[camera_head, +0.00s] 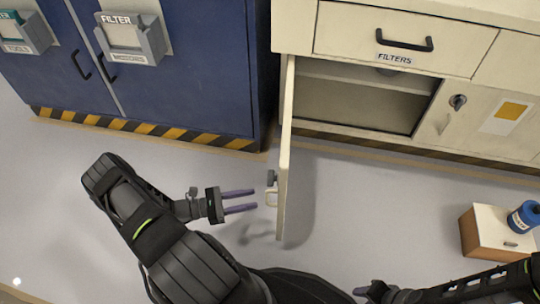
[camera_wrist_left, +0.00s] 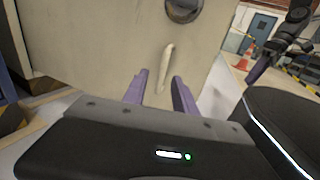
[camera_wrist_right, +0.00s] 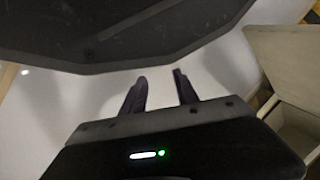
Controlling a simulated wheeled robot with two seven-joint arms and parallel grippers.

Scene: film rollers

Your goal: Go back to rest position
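My left gripper (camera_head: 240,201) is open and empty, its two purple fingers pointing at the open cabinet door (camera_head: 285,150). A small pale handle (camera_head: 271,197) on that door stands just past the fingertips. In the left wrist view the handle (camera_wrist_left: 165,68) appears beyond and between the fingers (camera_wrist_left: 160,90), apparently not gripped. My right gripper (camera_head: 362,291) is at the bottom edge of the head view, partly cut off. In the right wrist view its fingers (camera_wrist_right: 160,88) are apart with nothing between them.
The cream cabinet (camera_head: 405,65) has an open, mostly empty compartment (camera_head: 355,104) under a drawer marked FILTERS. A blue cabinet (camera_head: 190,65) stands at the left. A small box (camera_head: 490,234) with a blue roll (camera_head: 524,217) stands at the lower right. Grey floor is clear between.

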